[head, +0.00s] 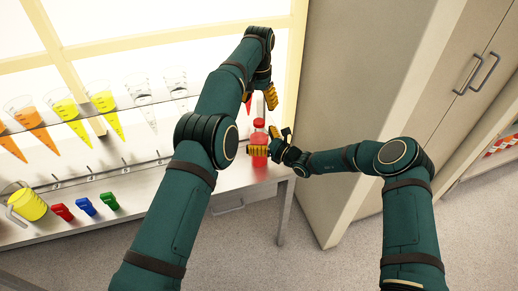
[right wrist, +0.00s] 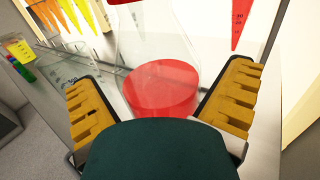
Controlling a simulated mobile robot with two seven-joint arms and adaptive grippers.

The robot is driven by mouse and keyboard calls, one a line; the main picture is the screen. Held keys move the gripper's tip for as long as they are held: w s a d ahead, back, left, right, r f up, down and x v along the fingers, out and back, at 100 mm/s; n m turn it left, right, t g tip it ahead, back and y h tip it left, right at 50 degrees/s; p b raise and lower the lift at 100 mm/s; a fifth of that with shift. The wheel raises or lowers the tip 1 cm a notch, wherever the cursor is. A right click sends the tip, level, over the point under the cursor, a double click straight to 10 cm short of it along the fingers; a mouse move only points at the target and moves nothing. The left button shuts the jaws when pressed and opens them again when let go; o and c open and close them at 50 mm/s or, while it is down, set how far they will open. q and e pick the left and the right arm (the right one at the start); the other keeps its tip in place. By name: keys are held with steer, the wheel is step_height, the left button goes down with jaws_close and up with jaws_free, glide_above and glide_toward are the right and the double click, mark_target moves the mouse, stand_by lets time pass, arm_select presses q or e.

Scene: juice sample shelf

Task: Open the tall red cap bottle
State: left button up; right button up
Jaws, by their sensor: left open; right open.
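The tall red cap bottle (head: 259,136) stands upright near the right end of the bench, with red liquid in its lower part. In the right wrist view the clear bottle with its red liquid (right wrist: 160,90) is between the two yellow-padded fingers, and a bit of its red cap shows at the top edge. My right gripper (head: 268,145) is open around the bottle's body, with a gap visible on each side. My left gripper (head: 265,96) is open and empty, above and behind the bottle cap, its fingers pointing down.
A rack (head: 95,122) holds several cones of orange, yellow and clear liquid along the back. A yellow jug (head: 30,204) and red, blue and green small items (head: 85,206) sit at the bench's left. A tall cabinet (head: 350,80) stands close on the right.

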mark_target(260, 122)
jaws_close()
arm_select(q)
steer(key=m, duration=0.5)
steer(key=shift+m, duration=0.3)
steer(key=m, duration=0.3)
steer(key=shift+m, duration=0.3)
steer(key=m, duration=0.3)
steer(key=shift+m, duration=0.4)
steer(key=m, duration=1.3)
steer(key=shift+s+d+m, duration=0.1)
steer(key=shift+m, duration=0.3)
steer(key=shift+f, duration=4)
